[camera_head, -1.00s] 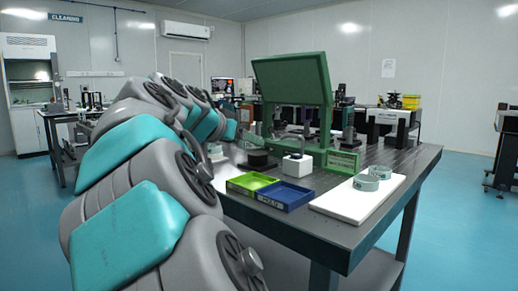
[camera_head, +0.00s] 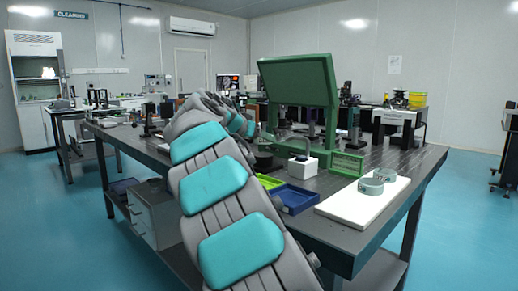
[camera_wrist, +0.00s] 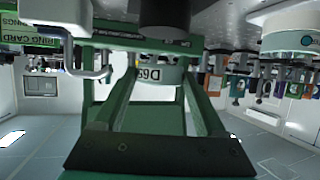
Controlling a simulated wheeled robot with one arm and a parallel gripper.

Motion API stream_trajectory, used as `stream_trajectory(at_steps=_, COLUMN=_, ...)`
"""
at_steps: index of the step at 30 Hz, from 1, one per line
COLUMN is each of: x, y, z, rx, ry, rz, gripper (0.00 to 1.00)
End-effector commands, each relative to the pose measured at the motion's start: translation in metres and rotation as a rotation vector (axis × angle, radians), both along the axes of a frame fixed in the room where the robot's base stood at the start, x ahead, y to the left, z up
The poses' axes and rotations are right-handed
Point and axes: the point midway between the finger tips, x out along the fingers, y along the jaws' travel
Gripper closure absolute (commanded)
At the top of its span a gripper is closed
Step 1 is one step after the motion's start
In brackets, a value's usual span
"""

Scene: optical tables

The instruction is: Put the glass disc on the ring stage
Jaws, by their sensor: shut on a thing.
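My gripper (camera_wrist: 159,76) is shut on a pale glass disc (camera_wrist: 152,80) marked with a dark label. The wrist view is upside down, with the table along its top. A dark round part, perhaps the ring stage (camera_wrist: 170,14), shows close to the disc at the top of that view; I cannot tell whether they touch. In the head view, a black round base (camera_head: 265,160) stands left of the white block, partly behind my arm. My arm hides the gripper's grip there.
A green frame with a tilted panel (camera_head: 299,82) stands behind the work area. A white block with a hook (camera_head: 302,166), a blue tray (camera_head: 296,199) and a white board (camera_head: 350,213) bearing pale round pieces (camera_head: 371,186) lie to the right.

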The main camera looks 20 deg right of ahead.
Motion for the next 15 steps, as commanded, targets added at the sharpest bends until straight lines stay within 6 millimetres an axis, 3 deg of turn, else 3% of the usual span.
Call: stream_trajectory(at_steps=15, x=0.001, y=0.0, z=-0.035, rx=-0.001, ry=0.0, rz=0.0, gripper=0.92)
